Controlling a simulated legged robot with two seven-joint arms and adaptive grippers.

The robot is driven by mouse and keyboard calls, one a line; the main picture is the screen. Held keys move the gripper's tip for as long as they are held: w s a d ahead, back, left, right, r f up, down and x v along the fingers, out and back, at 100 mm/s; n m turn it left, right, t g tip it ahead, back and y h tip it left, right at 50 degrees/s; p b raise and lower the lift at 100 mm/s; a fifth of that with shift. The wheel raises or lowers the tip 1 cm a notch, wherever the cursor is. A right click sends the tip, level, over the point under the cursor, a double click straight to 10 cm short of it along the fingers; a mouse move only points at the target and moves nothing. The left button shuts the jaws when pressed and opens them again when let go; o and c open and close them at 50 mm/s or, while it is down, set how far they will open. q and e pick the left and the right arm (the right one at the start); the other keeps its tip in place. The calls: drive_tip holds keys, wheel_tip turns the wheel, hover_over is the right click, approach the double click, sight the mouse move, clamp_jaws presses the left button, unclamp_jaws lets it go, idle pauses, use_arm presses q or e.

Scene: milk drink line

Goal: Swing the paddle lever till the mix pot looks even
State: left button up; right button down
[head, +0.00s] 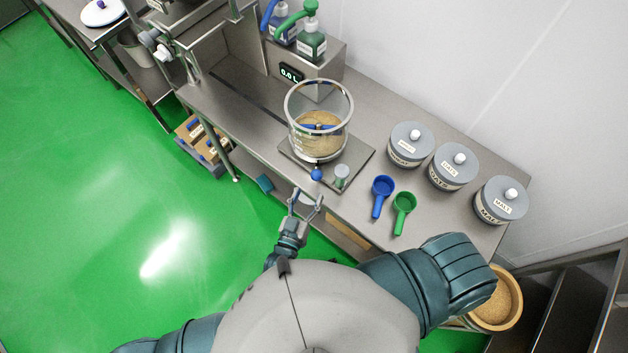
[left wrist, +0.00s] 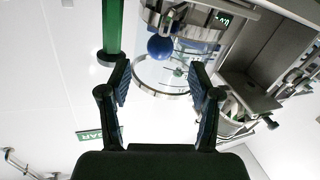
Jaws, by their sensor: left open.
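The mix pot (head: 333,143) is a clear vessel with a metal rim, standing on a square plate on the steel bench. It holds a tan mix, with a blue paddle partly showing inside; I cannot tell whether the mix is even. The paddle lever's blue ball knob (head: 316,174) sticks out at the pot's near side. My left gripper (head: 308,195) is open and empty, just short of the knob. In the left wrist view the knob (left wrist: 160,46) appears beyond the gap between the open fingers (left wrist: 160,80). My right gripper is out of view.
A small grey-topped post (head: 341,171) stands beside the knob. A blue scoop (head: 381,190) and a green scoop (head: 403,206) lie to the right, before several lidded canisters (head: 453,161). Pump bottles (head: 312,43) stand on the dispenser behind. A tub of grain (head: 497,304) sits lower right.

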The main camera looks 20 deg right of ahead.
use_arm(q)
drive_tip(key=v, duration=0.4)
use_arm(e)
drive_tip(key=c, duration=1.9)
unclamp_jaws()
